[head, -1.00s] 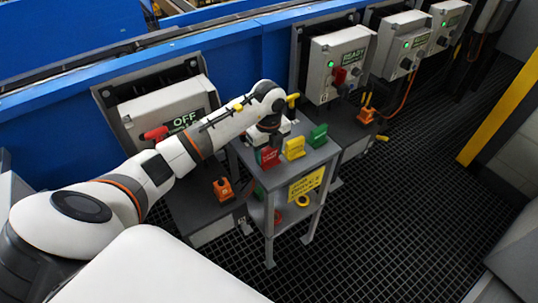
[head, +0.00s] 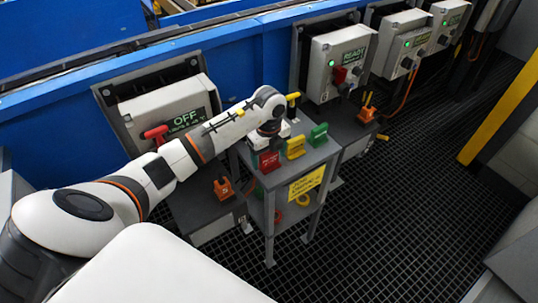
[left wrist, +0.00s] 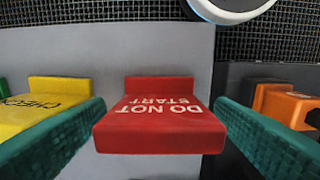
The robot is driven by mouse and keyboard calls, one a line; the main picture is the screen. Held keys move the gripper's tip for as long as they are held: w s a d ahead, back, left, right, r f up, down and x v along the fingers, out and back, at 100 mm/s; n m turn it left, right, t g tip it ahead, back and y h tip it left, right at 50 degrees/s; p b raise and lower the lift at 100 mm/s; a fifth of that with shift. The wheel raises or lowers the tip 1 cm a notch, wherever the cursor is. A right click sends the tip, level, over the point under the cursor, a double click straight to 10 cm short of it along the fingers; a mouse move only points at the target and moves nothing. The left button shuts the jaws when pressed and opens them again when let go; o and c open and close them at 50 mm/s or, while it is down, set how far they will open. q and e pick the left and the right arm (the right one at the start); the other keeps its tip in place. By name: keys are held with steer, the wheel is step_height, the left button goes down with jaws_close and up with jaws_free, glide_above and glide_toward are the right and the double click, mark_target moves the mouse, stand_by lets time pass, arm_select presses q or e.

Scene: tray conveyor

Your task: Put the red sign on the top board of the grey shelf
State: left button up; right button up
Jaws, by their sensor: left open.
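The red sign (head: 269,161) stands on the top board of the grey shelf (head: 288,173), near its left edge, beside a yellow and a green sign. In the left wrist view the red sign (left wrist: 160,120) reads "DO NOT START" and lies on the grey board. My left gripper (head: 271,132) is just behind and above it. Its teal fingers are open, one on each side of the sign, with a gap at both sides. The fingertips are hard to see in the head view. My right gripper is not in view.
The yellow sign (head: 294,148) and the green sign (head: 318,135) stand close to the right on the same board. An orange object (head: 224,188) sits on a dark ledge to the left. Control boxes (head: 338,60) line the blue conveyor wall behind. The grating floor at right is clear.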

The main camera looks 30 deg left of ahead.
mark_target(269, 152)
arm_select(q)
step_height(269, 152, up, 12)
steer(key=shift+b, duration=0.35)
stand_by(0.4)
